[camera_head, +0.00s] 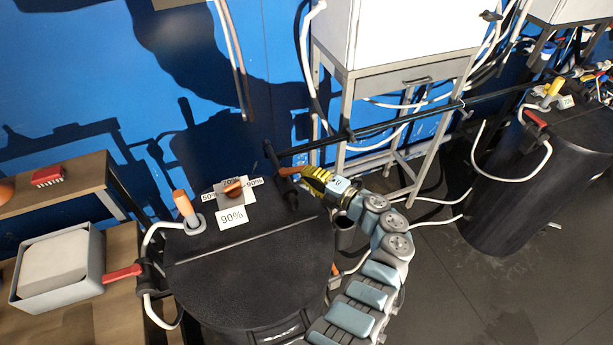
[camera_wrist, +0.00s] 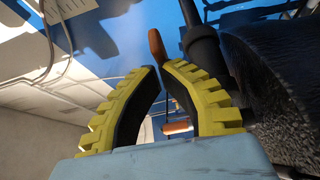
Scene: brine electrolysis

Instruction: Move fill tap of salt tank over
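The salt tank (camera_head: 250,270) is a black drum in the left half of the head view, with SALT lettering partly visible low on its front. Its fill tap (camera_head: 287,171) has an orange-brown handle on a black pipe at the tank's back right. The handle (camera_wrist: 157,45) and pipe (camera_wrist: 203,45) also show in the wrist view. My gripper (camera_head: 305,172) has yellow ridged fingers and reaches the handle's free end from the right. In the wrist view the fingertips (camera_wrist: 160,67) are close together beside the handle's end. I cannot tell whether they clamp it.
An orange-tipped probe (camera_head: 184,207), a knob (camera_head: 233,188) and a 90% card (camera_head: 233,218) are on the tank top. A white cabinet on a metal frame (camera_head: 410,82) stands behind my gripper. Another black drum (camera_head: 515,195) stands right. Cables lie on the floor.

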